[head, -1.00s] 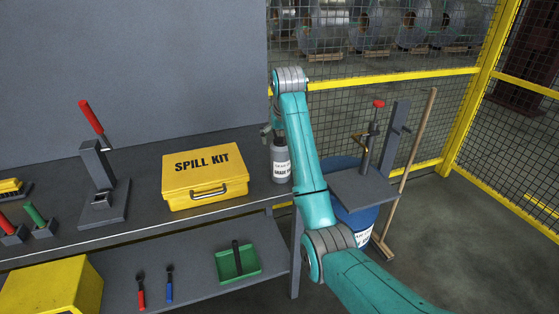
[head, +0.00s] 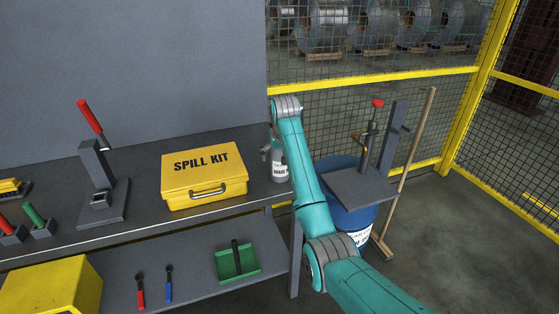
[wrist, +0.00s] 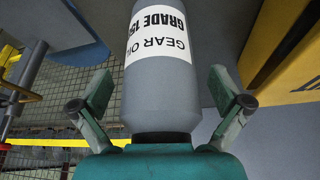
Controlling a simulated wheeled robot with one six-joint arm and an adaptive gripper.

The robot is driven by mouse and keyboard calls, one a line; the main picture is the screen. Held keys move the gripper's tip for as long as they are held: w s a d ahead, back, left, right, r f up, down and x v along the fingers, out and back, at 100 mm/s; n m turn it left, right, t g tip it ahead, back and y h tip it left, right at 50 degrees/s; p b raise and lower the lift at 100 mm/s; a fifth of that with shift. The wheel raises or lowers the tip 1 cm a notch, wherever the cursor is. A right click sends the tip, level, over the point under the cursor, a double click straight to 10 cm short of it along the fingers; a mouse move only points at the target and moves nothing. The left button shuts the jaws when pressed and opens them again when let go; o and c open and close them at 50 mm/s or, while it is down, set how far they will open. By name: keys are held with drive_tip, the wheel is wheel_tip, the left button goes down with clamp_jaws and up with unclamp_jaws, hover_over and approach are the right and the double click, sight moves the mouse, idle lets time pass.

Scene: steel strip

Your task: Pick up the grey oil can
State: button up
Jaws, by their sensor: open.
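The grey oil can (head: 279,172) stands upright at the right end of the workbench, just right of the spill kit, partly hidden by my arm in the head view. In the wrist view the grey can (wrist: 161,88) fills the middle, with its white gear oil label upside down. My gripper (wrist: 160,100) is open, with one finger on each side of the can; I cannot tell whether either touches it. In the head view my gripper (head: 267,154) is small and partly hidden, at the can's upper part.
The yellow spill kit (head: 204,185) sits close left of the can. A lever tool (head: 97,175) stands farther left. A blue drum (head: 352,218) and a grey stand (head: 360,188) are right of the bench, before a yellow mesh fence (head: 390,77). The bench front (head: 150,220) is clear.

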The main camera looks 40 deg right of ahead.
drive_tip(key=c, duration=1.6)
wheel_tip(320, 180, up, 10)
drive_tip(key=shift+r, duration=0.1)
drive_tip(key=o, duration=1)
drive_tip(key=c, duration=1)
